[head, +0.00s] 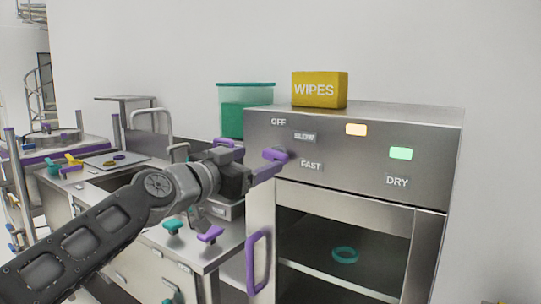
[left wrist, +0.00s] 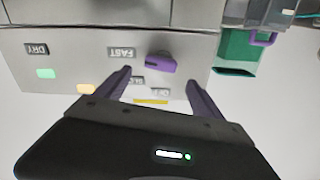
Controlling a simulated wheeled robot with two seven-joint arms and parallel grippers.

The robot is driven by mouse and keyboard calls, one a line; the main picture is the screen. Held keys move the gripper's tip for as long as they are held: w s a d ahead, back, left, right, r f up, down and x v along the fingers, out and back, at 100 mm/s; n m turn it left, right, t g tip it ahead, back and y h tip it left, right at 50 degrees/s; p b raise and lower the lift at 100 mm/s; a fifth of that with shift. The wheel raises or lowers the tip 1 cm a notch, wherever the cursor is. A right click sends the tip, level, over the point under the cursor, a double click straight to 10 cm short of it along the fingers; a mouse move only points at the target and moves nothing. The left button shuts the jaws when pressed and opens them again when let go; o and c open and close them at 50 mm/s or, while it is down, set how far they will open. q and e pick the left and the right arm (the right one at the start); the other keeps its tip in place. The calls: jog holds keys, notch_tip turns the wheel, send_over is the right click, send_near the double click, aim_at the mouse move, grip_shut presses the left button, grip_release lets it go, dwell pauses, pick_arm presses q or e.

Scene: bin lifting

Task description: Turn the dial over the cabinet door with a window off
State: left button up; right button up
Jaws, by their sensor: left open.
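The purple dial (head: 276,155) is on the steel front panel of the cabinet (head: 350,160), left of the SLOW and FAST labels in the head view. An OFF label (head: 278,121) is above it. It also shows in the left wrist view (left wrist: 160,62), where the panel appears upside down. Which label the dial points at is unclear. My left gripper (head: 250,158) is open in front of the panel. In the left wrist view its two fingers (left wrist: 160,78) are spread, with the dial beyond and between them, seemingly apart from it. My right gripper is not in view.
A green light (head: 401,154) and an orange light (head: 356,129) are on the panel. A yellow WIPES box (head: 319,90) and a teal container (head: 230,115) stand behind or on top. Below are a purple handle (head: 258,262) and an open compartment with a teal ring (head: 345,255).

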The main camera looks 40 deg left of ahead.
aim_at(272, 155)
pick_arm(q)
jog(key=w, duration=0.6)
jog(key=shift+w, duration=0.15)
jog(key=c, duration=1.4)
